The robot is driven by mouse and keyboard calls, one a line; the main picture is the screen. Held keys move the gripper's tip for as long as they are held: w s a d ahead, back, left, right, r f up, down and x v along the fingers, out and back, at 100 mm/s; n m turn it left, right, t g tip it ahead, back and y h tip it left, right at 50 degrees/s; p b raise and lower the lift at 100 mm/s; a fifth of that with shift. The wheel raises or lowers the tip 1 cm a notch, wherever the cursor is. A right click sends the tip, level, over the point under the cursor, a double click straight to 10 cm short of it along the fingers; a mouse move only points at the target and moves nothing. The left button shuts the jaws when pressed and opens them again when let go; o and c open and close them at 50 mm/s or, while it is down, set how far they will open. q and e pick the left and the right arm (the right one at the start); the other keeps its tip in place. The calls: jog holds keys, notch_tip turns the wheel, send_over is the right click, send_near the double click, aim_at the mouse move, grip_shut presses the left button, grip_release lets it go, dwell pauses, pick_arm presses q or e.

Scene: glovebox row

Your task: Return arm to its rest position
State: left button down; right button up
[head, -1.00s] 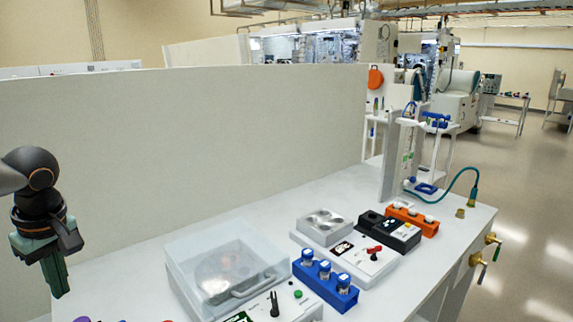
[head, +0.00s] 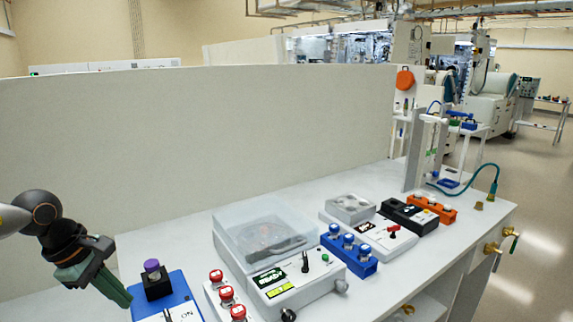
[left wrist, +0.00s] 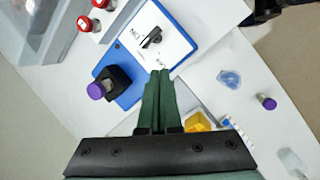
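My left arm comes in from the left edge in the head view. Its gripper (head: 122,296) points down and to the right, near the blue plate (head: 176,303) that carries a black block with a purple knob (head: 152,268). In the left wrist view the green fingers (left wrist: 160,76) lie together, with nothing visible between them. They hang over the bench by the blue plate (left wrist: 131,95) and the black block (left wrist: 119,78). Contact with the plate cannot be told. My right gripper is not in view.
A clear-lidded box (head: 222,238), red-capped vials (head: 226,293), blue vial rack (head: 362,266) and orange rack (head: 446,215) stand on the bench. A tall pale panel (head: 250,140) rises behind. A yellow container (left wrist: 198,121) and a purple-capped vial (left wrist: 265,102) lie right of the fingers.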

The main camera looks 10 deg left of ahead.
pick_arm(q)
jog(key=f+n+t, duration=0.1)
jog(key=n+t, duration=0.3)
jog(key=n, duration=0.3)
jog(key=f+n+t, duration=0.2)
jog(key=n+t, duration=0.2)
jog(key=n, duration=0.4)
jog(key=f+n+t+h, duration=0.1)
jog(key=n+t, duration=0.3)
jog(key=n, duration=0.4)
jog(key=shift+w+f, duration=0.2)
jog(key=shift+f, duration=0.2)
jog(key=s+f+n+g+y, duration=0.4)
jog(key=s+f+n+y, duration=0.7)
jog(key=n, duration=0.9)
jog(key=s+d+f+n+g+h, duration=0.3)
jog(key=s+d+n+g+h, duration=0.15)
jog(key=s+d, duration=0.2)
jog(key=s+d+f+n+g+h, duration=0.3)
jog(key=s+d+f+n, duration=0.15)
jog(key=d, duration=0.35)
jog(key=w+d+f+t+h, duration=0.1)
jog(key=w+d+f+t, duration=0.1)
jog(key=f, duration=0.3)
jog(key=w+d+f+t+h, duration=0.1)
jog(key=d+f+t, duration=0.1)
jog(key=f+t, duration=0.2)
jog(key=shift+w+d+f, duration=0.15)
jog(key=shift+w+f, duration=0.25)
jog(key=shift+f, duration=0.25)
